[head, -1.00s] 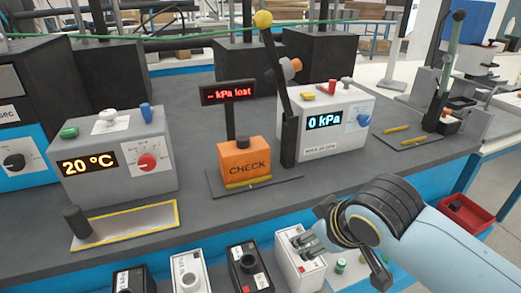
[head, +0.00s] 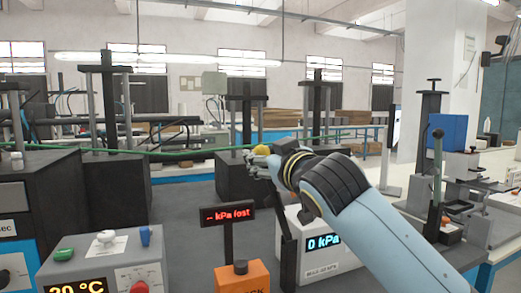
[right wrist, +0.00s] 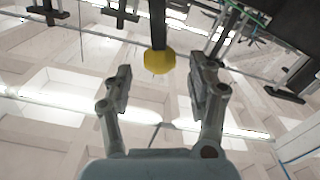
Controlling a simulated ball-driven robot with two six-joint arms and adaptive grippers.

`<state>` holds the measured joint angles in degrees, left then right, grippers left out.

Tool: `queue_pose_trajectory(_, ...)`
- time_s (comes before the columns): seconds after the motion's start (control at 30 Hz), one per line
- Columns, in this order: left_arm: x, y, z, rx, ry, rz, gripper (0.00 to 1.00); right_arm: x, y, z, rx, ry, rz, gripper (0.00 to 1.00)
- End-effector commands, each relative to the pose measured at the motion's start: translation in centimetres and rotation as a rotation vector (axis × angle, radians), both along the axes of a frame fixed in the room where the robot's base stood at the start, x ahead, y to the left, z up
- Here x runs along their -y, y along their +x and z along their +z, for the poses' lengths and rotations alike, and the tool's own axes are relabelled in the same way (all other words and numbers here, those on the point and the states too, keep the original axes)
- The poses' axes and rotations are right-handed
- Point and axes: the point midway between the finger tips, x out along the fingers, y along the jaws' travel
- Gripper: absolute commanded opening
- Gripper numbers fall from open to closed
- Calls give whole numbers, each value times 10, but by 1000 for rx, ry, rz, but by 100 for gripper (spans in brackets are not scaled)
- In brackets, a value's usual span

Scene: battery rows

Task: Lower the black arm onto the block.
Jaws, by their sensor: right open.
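The black arm (head: 286,230) stands steeply raised beside the orange CHECK block (head: 242,276), tilted a little to the left. Its yellow ball knob (head: 263,151) is at the top. The block has a dark round piece on top, and its lower part is cut off by the frame edge. My right gripper (head: 256,156) is at the knob, which it partly covers in the head view. In the right wrist view the yellow knob (right wrist: 159,63) shows between the two open fingers (right wrist: 160,78), with a gap on each side. My left gripper is not in view.
A sign reading "-- kPa fost" (head: 228,216) stands on a post behind the block. A white 0 kPa box (head: 330,262) is to the right, partly behind my forearm. A grey temperature box (head: 105,262) is at lower left. A green line (head: 180,152) runs behind.

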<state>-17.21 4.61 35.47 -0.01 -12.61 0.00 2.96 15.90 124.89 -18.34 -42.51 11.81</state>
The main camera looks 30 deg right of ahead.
Motion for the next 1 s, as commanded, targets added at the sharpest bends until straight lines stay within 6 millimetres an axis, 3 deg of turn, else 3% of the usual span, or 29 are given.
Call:
queue_pose_trajectory(0.23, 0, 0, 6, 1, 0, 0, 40, 8, 34, 0, -1, 2, -1, 58)
queue_pose_trajectory(0.6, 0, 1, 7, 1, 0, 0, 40, 9, 40, -1, -2, 1, 0, 58)
queue_pose_trajectory(1.0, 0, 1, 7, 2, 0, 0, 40, 10, 40, -1, -2, 1, 0, 5)
